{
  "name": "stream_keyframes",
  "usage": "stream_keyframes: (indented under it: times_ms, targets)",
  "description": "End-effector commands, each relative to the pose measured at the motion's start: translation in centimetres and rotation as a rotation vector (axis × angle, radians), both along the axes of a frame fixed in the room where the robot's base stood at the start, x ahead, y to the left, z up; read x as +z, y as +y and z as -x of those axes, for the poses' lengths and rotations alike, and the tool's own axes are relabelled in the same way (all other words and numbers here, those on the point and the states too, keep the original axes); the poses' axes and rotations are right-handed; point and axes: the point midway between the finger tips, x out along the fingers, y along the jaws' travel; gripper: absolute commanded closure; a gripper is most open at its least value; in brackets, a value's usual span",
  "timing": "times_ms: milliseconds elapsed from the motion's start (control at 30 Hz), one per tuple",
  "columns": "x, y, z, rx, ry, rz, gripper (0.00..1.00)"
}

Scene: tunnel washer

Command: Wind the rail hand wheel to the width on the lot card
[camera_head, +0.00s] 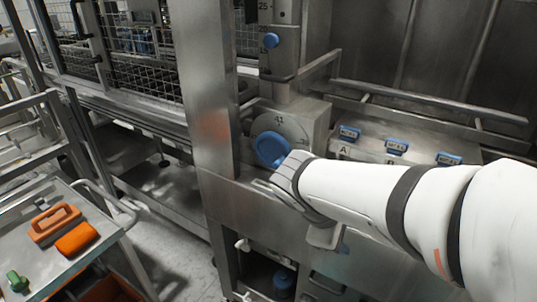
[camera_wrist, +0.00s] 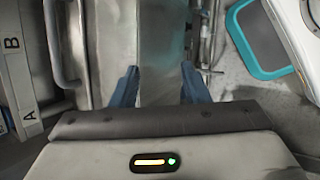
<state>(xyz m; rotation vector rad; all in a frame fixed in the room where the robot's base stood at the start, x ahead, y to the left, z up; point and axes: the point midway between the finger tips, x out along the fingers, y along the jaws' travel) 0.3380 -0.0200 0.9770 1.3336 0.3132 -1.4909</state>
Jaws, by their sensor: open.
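The blue hand wheel (camera_head: 268,147) sits on the front of a grey housing with a round dial plate (camera_head: 291,126). A number on the dial looks like 41, but the small marks are too fine to read. My white arm reaches in from the right in the head view, its end just right of and below the wheel, partly overlapping its edge. In the wrist view my gripper (camera_wrist: 159,90) is open, with two blue fingers apart and nothing between them. I cannot tell whether it touches the wheel. I cannot make out a lot card.
A vertical scale with a blue knob (camera_head: 271,40) stands above the dial. Blue-topped items (camera_head: 397,146) stand on a ledge marked with letters at right. A cart (camera_head: 28,222) at left holds orange items (camera_head: 76,239). A steel post (camera_head: 207,90) stands left of the wheel.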

Motion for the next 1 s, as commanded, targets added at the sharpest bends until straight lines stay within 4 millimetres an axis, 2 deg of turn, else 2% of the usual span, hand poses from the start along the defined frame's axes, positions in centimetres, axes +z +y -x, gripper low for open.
stream_keyframes:
  times_ms: [33,67,167,300,400,500,600,733,1000]
  targets:
    - [-1.7,0.7,-1.5,0.15,0.037,0.126,0.59]
    - [-1.6,1.1,-2.4,0.234,0.054,0.206,0.59]
    - [-1.1,3.1,-5.5,0.49,0.099,0.477,0.59]
    - [0.4,8.0,-9.0,0.762,0.119,0.834,0.59]
    - [1.5,11.8,-10.3,0.883,0.11,1.037,0.59]
    - [2.5,14.6,-10.9,0.951,0.093,1.177,0.59]
    - [3.1,16.2,-11.1,0.983,0.081,1.254,0.59]
    - [3.4,16.3,-11.8,0.991,0.079,1.283,0.59]
    - [3.4,13.9,-15.1,0.987,0.08,1.279,0.59]
